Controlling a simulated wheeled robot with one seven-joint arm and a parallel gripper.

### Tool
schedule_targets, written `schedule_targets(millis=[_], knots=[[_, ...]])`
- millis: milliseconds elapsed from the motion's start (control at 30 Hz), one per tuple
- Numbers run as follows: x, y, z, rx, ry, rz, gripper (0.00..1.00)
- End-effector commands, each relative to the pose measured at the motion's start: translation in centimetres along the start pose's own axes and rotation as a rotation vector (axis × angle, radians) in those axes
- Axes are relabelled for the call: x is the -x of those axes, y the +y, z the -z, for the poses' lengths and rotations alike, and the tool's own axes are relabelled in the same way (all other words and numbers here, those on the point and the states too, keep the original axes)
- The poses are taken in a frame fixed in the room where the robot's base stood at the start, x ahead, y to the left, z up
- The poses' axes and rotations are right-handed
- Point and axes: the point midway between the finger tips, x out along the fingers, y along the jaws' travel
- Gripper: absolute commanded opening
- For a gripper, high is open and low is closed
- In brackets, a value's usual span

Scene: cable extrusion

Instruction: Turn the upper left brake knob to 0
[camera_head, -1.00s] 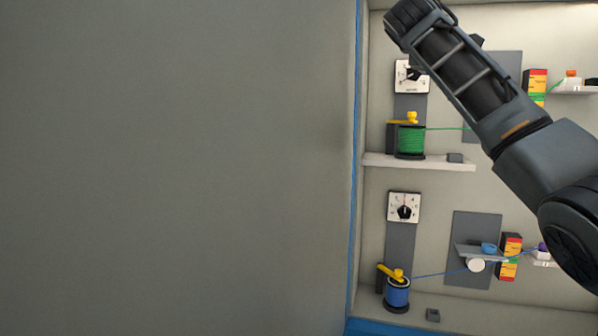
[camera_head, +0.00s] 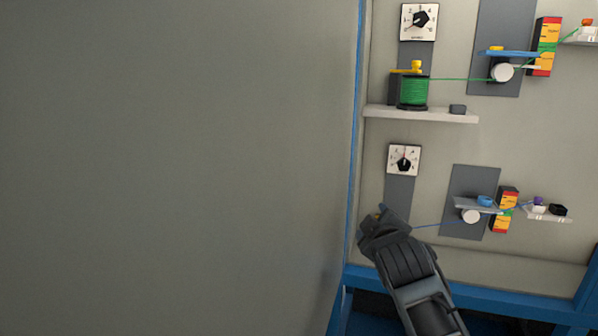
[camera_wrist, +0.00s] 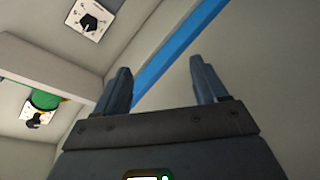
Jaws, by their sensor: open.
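The upper left brake knob (camera_head: 420,20) is a black knob on a white numbered dial, high on the panel above the green spool (camera_head: 412,91). Its exact pointer reading is too small to tell. My gripper (camera_head: 372,219) is well below it, low at the panel's left side, in front of the lower spool, which it mostly hides. In the wrist view my gripper (camera_wrist: 163,82) is open and empty, its fingers apart and touching no knob. The dial beside the green spool in the wrist view (camera_wrist: 38,113) appears to be the upper one.
A second black knob (camera_head: 404,160) sits on the lower dial. A white shelf (camera_head: 420,114) juts out between the two rows. Blue frame edges (camera_head: 354,130) run along the panel's left and bottom. A blank grey wall (camera_head: 180,170) fills the left.

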Motion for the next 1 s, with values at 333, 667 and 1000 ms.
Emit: schedule_targets(millis=[333, 667, 1000], knots=[[9.9, -12.3, -7.8, -0.258, 0.047, 0.080, 0.72], [21.9, -18.6, -13.8, -0.481, 0.052, 0.107, 0.72], [35.5, -20.2, -18.2, -0.675, 0.033, 0.102, 0.72]])
